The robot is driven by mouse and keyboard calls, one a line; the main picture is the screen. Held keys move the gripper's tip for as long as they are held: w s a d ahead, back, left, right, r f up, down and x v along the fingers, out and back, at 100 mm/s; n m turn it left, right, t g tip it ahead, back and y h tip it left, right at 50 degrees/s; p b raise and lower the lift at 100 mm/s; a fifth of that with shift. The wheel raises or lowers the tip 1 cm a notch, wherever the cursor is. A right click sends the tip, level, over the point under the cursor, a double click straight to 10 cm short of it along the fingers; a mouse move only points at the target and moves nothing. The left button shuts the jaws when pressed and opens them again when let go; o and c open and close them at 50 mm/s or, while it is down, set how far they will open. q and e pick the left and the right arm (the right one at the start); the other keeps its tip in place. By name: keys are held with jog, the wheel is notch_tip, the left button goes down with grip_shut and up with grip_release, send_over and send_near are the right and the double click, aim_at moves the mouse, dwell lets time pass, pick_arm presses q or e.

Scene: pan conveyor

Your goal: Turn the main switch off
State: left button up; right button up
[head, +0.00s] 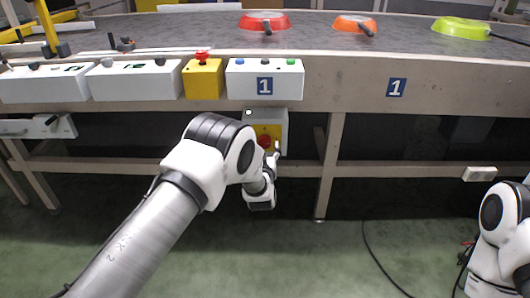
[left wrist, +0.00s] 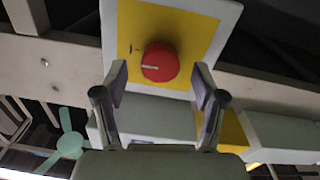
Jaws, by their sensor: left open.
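The main switch is a round red knob (left wrist: 160,62) on a yellow plate (left wrist: 205,40) set in a light grey box. A short white mark on the knob points left in the left wrist view. In the head view the box (head: 262,115) hangs under the conveyor edge, with the red knob (head: 265,142) partly behind my arm. My left gripper (left wrist: 160,78) is open, its fingers apart to the left and right of the knob; I cannot tell whether they touch it. In the head view the left gripper (head: 274,158) is right at the box. My right gripper is out of view.
Above are a yellow box with a red button (head: 203,78), a white button box (head: 264,79) and two more white boxes. The conveyor (head: 310,45) carries red, orange and green pans. A table leg (head: 330,165) stands right of the switch; a cable lies on the floor.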

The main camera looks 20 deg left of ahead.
pick_arm(q)
jog(key=shift+x, duration=1.15)
jog(key=shift+c, duration=0.3)
jog(key=c, duration=1.1)
